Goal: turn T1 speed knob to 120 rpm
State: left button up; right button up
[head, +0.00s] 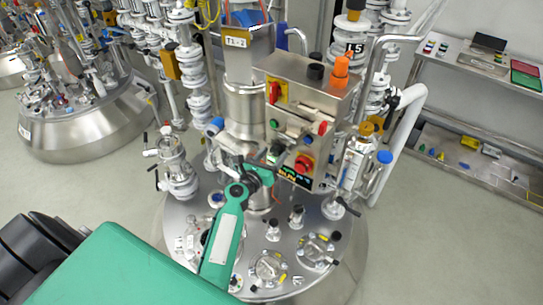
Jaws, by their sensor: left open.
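The steel control box (315,98) stands on the reactor lid, beside the column carrying the T1 label (237,42). Its front carries a red switch on yellow (277,91), small green and red buttons, a red knob on yellow (304,163) and a dark display with lit digits (296,178). My left gripper (275,151), at the end of the green arm, is open at the lower left of this front and covers part of it. I cannot tell which control is the speed knob, nor read its setting. Whether the fingers touch a control is unclear. My right gripper is not in view.
The steel reactor lid (253,232) below carries several valves and ports. A bent steel pipe (377,75) and a white pipe (401,140) rise right of the box. A steel shelf (480,75) stands far right. Grey floor (430,215) is free at right.

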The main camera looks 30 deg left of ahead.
pick_arm(q)
jog(key=c, duration=1)
